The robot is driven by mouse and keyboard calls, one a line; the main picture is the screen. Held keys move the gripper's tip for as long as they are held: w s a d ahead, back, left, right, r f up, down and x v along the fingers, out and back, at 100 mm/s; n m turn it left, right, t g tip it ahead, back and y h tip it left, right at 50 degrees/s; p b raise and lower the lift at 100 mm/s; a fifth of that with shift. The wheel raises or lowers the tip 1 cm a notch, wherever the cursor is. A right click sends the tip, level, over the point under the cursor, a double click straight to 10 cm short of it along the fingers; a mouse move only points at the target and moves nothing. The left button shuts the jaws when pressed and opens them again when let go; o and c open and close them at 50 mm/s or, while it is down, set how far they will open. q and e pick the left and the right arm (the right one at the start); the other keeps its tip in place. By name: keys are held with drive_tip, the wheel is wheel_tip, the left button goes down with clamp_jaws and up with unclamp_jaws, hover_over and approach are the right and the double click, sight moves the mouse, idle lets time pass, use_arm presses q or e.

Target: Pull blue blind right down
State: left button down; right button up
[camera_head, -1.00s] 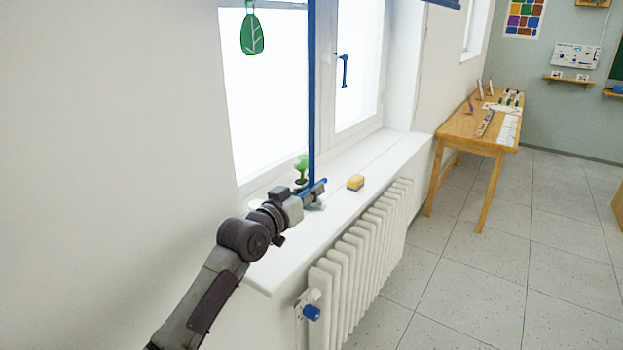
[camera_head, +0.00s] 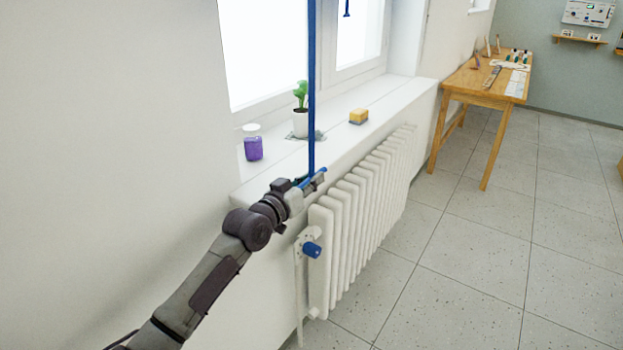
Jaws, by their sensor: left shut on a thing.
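The blue blind shows only as a long blue strap (camera_head: 311,95) that hangs straight down in front of the window. Its upper part and the blind's fabric are out of view. My left gripper (camera_head: 314,180) is shut on the blue pull at the strap's lower end. It is in front of the sill's front edge, just above the radiator's near end. My right gripper is not in view.
The white sill (camera_head: 385,95) holds a potted plant (camera_head: 300,118), a yellow sponge-like block (camera_head: 358,116) and a purple jar (camera_head: 253,148). A white radiator (camera_head: 365,215) with a blue valve knob (camera_head: 311,250) is below. A wooden table (camera_head: 480,85) stands farther back; the floor at right is clear.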

use_arm(q)
drive_tip(key=shift+f, duration=0.1)
drive_tip(key=c, duration=1.1)
unclamp_jaws()
drive_tip(key=shift+a, duration=0.1)
drive_tip(key=shift+c, duration=0.2)
drive_tip(key=v, duration=1.2)
